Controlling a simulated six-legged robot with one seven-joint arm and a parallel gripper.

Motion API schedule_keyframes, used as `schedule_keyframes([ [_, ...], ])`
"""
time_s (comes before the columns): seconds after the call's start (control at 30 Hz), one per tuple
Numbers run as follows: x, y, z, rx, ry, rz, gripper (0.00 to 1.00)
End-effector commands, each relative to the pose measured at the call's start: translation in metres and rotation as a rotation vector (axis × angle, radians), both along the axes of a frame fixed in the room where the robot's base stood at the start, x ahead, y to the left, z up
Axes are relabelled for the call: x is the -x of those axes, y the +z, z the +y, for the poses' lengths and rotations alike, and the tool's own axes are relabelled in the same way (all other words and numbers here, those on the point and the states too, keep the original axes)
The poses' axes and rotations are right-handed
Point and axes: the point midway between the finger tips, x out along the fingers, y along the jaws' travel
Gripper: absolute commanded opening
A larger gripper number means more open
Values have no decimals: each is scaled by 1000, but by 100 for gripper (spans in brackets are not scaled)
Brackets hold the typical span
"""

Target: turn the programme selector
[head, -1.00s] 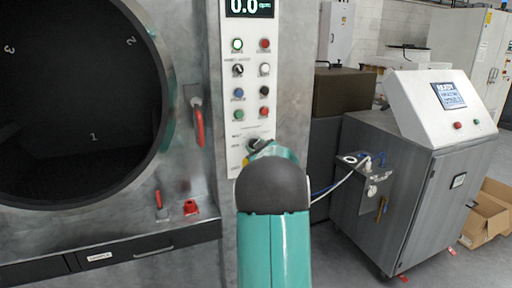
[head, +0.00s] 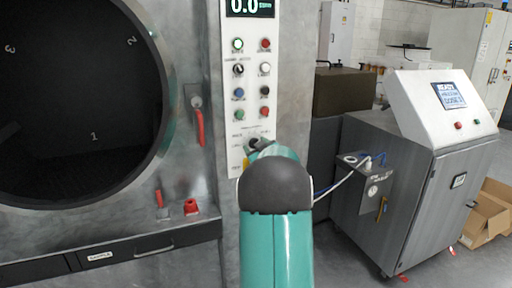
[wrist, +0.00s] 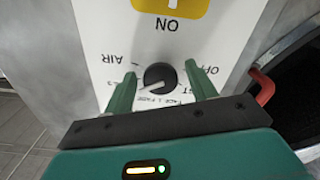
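The programme selector is a round black knob (wrist: 160,76) on a white panel, with printed labels around it that read upside down in the wrist view, among them AIR and OFF. A pale pointer line on it points to the lower left there. My gripper (wrist: 160,69) is open, with one green finger on each side of the knob and a visible gap to it on both sides. In the head view a dark knob (head: 254,143) shows low on the control panel (head: 236,170), just above my arm. My arm hides the gripper fingers there.
Buttons and lamps fill the panel above, under a display (head: 249,8). A red handle (head: 199,127) sticks out left of the panel, beside the round chamber opening (head: 80,100). A grey cabinet (head: 400,190) with a screen stands at the right.

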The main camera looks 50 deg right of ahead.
Motion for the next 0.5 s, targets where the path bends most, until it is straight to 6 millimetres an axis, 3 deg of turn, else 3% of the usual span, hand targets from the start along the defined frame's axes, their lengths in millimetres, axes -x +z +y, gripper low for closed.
schedule_keyframes([
  [0.3, 3, 0, 2, 0, -1, 1, 56],
  [0.5, 27, 1, 16, -1, -1, -1, 56],
])
